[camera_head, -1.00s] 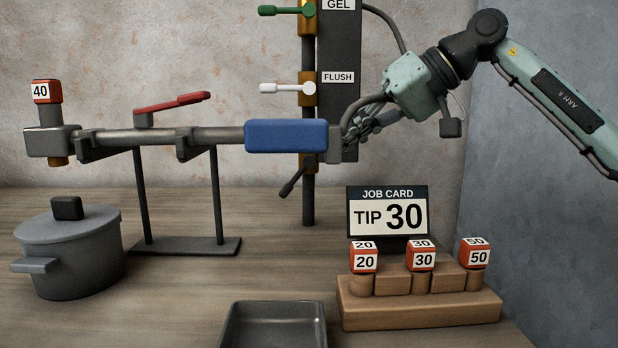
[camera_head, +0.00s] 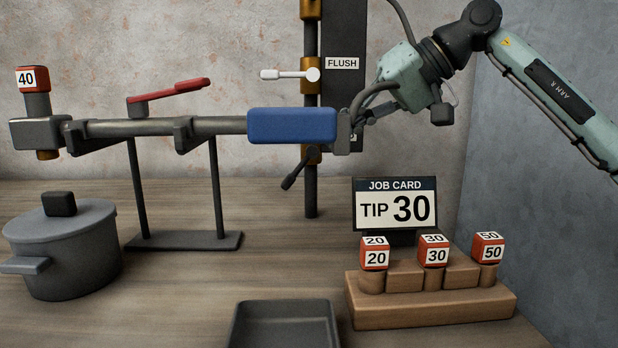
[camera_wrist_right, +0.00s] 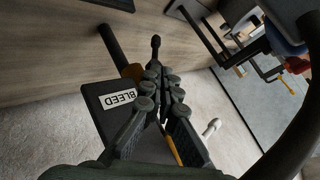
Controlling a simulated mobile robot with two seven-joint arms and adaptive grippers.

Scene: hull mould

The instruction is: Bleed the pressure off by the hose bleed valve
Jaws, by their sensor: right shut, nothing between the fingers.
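The bleed valve is the lowest brass valve on the dark post behind the lance; its black lever (camera_head: 297,170) slants down and to the left. The right wrist view shows the BLEED label (camera_wrist_right: 118,98), the valve's brass body (camera_wrist_right: 131,72) and the black lever (camera_wrist_right: 155,46) just past my fingertips. My right gripper (camera_wrist_right: 161,80) is shut and empty, pointing toward that lever; contact cannot be told. In the head view my right gripper (camera_head: 362,114) is partly hidden behind the lance's right end. My left gripper is not in view.
The lance's blue grip (camera_head: 292,125) crosses in front of the post. The FLUSH valve's white lever (camera_head: 283,74) is above it. A pot (camera_head: 65,250), a tray (camera_head: 285,306), the job card (camera_head: 396,207) and a wooden tip rack (camera_head: 432,306) stand on the table.

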